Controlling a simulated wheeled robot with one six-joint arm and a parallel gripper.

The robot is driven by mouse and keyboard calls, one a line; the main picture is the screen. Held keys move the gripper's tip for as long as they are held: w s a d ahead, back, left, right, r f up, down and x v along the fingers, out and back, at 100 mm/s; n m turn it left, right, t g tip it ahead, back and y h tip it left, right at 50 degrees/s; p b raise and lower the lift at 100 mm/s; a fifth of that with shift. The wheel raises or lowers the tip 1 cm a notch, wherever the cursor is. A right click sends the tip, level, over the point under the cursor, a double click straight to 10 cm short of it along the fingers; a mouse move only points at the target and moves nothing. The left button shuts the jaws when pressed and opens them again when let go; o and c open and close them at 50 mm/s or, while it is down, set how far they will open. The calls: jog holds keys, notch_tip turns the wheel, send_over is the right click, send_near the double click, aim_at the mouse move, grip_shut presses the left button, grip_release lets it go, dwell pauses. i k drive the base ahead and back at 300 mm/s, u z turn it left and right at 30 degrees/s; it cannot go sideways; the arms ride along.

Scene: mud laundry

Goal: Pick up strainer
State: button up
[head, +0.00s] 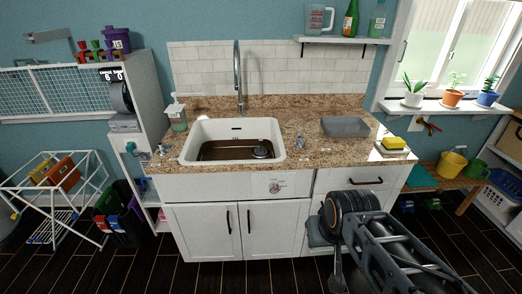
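No thing can be named the strainer with certainty at this size. A round dark piece (262,151) lies in the bottom of the white sink (190,150), toward its right side; it may be a strainer or the drain. A small shiny metal item (299,142) stands on the granite counter (310,157) just right of the sink; its exact form is too small to tell. My arm is folded at the lower right, in front of the cabinet and well below the counter. My gripper's fingers cannot be made out, and nothing is seen held.
A grey tray (345,127) and a yellow sponge (394,143) are on the counter's right part. A tall faucet (238,75) rises behind the sink. A soap bottle (177,117) stands at its left. A drying rack (52,205) is at far left. Floor before the cabinets is clear.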

aim_at(260, 151)
jog(key=u, duration=0.35)
jog(key=k, duration=0.5)
jog(key=u, duration=1)
jog(key=i, duration=1)
jog(key=z, duration=0.8)
jog(key=i, duration=0.75)
jog(key=z, duration=0.55)
jog(key=i, duration=0.5)
